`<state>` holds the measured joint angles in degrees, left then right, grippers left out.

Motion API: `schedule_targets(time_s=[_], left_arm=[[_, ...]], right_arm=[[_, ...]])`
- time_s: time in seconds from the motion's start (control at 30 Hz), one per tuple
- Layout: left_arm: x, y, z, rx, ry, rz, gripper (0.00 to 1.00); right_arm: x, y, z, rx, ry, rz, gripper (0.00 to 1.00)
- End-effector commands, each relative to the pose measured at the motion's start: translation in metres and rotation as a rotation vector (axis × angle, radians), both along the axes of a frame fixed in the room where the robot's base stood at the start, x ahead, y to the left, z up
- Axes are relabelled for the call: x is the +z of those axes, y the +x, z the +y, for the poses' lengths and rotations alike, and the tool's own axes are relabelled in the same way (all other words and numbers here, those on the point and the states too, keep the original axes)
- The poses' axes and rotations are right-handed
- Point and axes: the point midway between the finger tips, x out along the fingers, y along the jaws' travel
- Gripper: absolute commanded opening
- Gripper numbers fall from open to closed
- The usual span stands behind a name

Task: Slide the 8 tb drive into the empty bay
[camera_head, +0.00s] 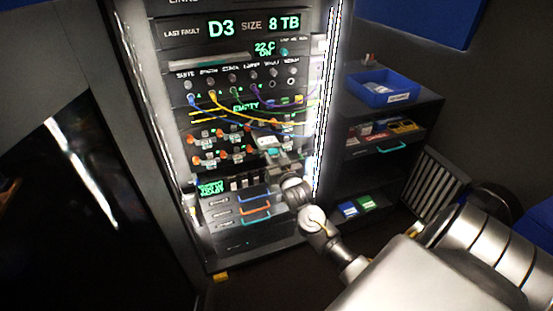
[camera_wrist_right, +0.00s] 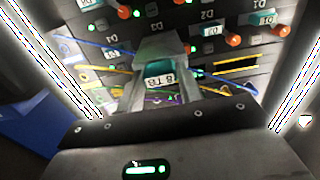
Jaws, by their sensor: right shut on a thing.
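My right gripper (camera_head: 276,157) is in front of the rack's middle rows in the head view, shut on the 8 TB drive (camera_head: 268,143). In the wrist view a dark slot edged with yellow lines (camera_wrist_right: 237,67) lies to the right of the drive, seemingly the empty bay. In the head view the gripper partly hides the drive rows. My left gripper is not in view.
Drives with orange handles (camera_head: 208,155) fill neighbouring bays. Blue, yellow and purple cables (camera_head: 232,119) hang across the rack above them. The display (camera_head: 240,28) reads D3, 8 TB. A shelf with a blue bin (camera_head: 380,90) stands to the right.

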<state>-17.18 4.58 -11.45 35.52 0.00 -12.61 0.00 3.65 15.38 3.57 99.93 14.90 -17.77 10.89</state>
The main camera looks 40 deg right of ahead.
Motion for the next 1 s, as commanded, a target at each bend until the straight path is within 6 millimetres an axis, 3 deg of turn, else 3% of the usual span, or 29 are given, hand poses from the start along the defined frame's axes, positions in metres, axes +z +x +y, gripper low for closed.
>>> schedule_targets(time_s=[1.0], left_arm=[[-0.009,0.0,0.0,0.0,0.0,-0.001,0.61]], right_arm=[[0.001,0.024,-0.009,-0.001,-0.001,-0.002,0.14]])
